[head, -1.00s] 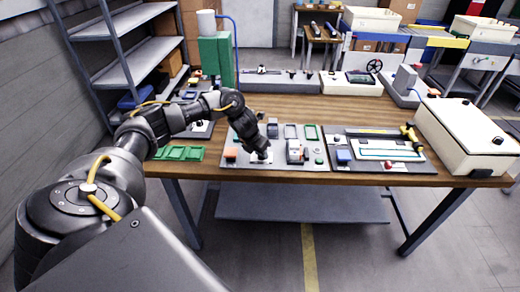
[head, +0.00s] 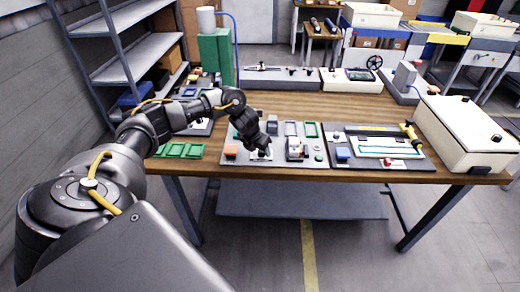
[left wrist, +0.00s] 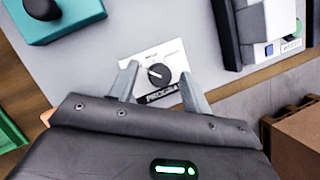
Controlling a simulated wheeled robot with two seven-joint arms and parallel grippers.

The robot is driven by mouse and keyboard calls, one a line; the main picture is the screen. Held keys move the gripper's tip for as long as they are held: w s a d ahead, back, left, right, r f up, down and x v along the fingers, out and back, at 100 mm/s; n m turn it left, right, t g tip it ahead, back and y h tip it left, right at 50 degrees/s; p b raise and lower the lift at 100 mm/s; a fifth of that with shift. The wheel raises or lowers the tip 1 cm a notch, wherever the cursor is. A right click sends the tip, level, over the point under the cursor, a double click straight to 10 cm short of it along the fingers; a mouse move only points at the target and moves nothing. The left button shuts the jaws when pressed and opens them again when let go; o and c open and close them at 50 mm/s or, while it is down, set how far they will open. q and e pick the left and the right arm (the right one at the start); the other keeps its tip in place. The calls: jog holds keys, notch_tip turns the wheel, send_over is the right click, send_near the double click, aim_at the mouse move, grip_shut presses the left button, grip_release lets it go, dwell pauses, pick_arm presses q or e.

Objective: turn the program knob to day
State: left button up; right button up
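The program knob (left wrist: 159,74) is a round black knob with a light pointer line. It sits on a white label plate (left wrist: 150,57) with partly hidden lettering, on a grey panel (head: 236,158). In the left wrist view the pointer slants up and to the left. My left gripper (left wrist: 158,84) is open, one finger on each side of the knob, with gaps visible between fingers and knob. In the head view my left gripper (head: 262,153) is over the front of the panel and hides the knob. My right gripper is not in view.
Green trays (head: 180,150) lie to the left. A cream case (head: 465,135) stands at the right. The table's front edge is close below.

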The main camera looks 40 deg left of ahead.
pick_arm(q)
jog(key=v, duration=1.1)
dwell(0.4)
